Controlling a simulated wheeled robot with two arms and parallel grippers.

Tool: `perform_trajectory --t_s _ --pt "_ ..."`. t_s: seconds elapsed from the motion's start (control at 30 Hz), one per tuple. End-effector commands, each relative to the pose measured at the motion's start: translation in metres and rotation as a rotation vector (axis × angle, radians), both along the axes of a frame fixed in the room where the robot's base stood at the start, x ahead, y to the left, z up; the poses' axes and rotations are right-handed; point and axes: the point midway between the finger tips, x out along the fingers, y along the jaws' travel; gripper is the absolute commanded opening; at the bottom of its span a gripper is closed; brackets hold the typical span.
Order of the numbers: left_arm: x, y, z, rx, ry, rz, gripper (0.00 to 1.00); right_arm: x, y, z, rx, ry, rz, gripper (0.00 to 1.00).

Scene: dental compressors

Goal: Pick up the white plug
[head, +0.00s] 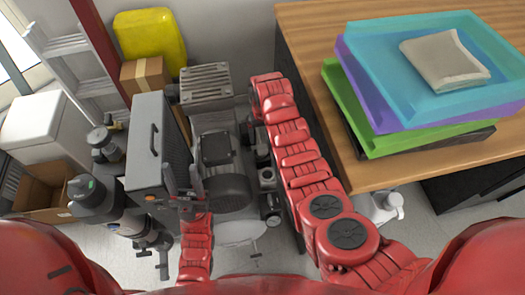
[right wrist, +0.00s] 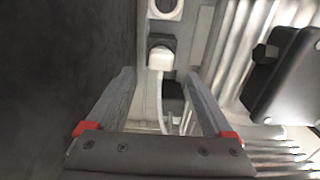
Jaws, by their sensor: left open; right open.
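The white plug (right wrist: 160,60) shows in the right wrist view, just below a dark socket-like part and seemingly seated in it. Its white cable hangs down from it. My right gripper (right wrist: 160,76) is open, its two grey fingers to either side of the cable; the plug lies near the line of the fingertips, and I cannot tell the gap in depth. In the head view I cannot make out the plug, and the right gripper's fingers are hidden. My left gripper (head: 183,180) is open and empty, fingers up, in front of the grey compressor cabinet (head: 156,140).
Compressor machinery (head: 215,150) stands between my arms. A wooden table (head: 300,40) on the right holds stacked trays (head: 375,140) with a folded cloth (head: 445,60). Dark canisters (head: 95,195), a cardboard box (head: 45,195) and a ladder (head: 75,65) crowd the left.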

Motion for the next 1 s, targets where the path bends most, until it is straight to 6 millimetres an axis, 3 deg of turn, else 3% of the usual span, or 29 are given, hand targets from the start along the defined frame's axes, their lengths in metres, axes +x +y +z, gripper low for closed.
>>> perform_trajectory --t_s 0.17,0.67,0.9,1.0 --pt "0.0 0.0 -0.004 0.0 0.0 0.0 0.5 -0.002 0.0 -0.024 -0.001 0.006 0.0 0.86" --pt "0.0 0.0 -0.013 0.0 0.0 0.0 0.5 0.002 0.002 -0.047 0.0 0.002 0.001 0.86" --pt "0.0 0.0 -0.044 0.0 0.0 0.0 0.5 0.004 0.003 -0.081 0.0 0.001 0.0 0.86" --pt "0.0 0.0 -0.044 0.0 0.0 0.0 0.5 0.004 0.003 -0.083 0.0 0.001 0.0 0.86"
